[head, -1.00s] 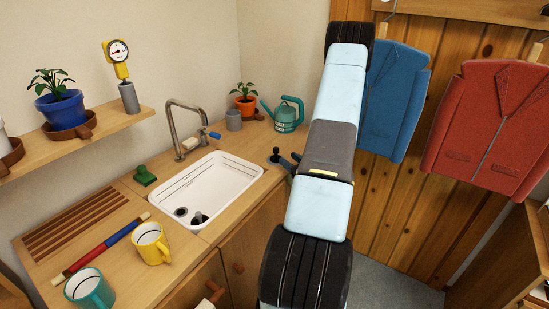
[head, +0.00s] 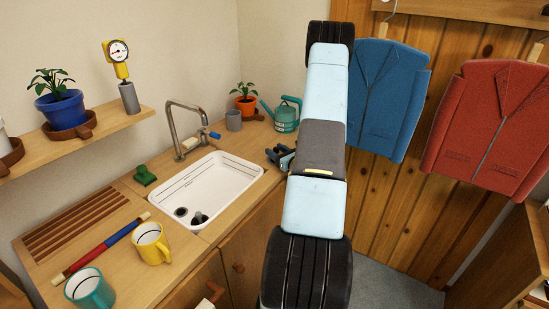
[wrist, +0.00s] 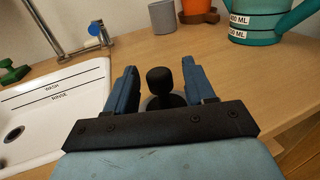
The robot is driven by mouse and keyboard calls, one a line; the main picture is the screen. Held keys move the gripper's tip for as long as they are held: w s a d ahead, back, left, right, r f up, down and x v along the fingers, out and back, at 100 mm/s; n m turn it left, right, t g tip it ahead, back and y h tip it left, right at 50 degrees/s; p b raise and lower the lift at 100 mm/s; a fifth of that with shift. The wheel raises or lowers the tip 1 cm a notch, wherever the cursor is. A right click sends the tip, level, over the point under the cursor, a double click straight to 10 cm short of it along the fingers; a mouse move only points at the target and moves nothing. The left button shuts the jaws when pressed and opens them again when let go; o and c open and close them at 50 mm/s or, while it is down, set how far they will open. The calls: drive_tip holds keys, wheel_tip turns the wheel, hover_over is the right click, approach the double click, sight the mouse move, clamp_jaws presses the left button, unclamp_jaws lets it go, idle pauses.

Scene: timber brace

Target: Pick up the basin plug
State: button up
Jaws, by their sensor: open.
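The basin plug (wrist: 160,80), a black round knob on a grey base, stands upright on the wooden counter to the right of the sink. My gripper (wrist: 160,68) is open, with one blue finger on each side of the knob and a visible gap on both sides. The plug's lower part is hidden behind the black gripper bar in the wrist view. In the head view, my gripper (head: 280,154) is low at the counter beside the sink's right end, and it largely hides the plug there.
The white sink (head: 235,172) with its tap (head: 175,130) lies left of my gripper. A grey cup (head: 233,121), an orange plant pot (head: 246,105) and a teal watering can (head: 285,117) stand behind it. Mugs are at the front left. A blue jacket (head: 388,95) hangs at right.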

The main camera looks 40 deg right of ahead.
clamp_jaws()
idle(0.4)
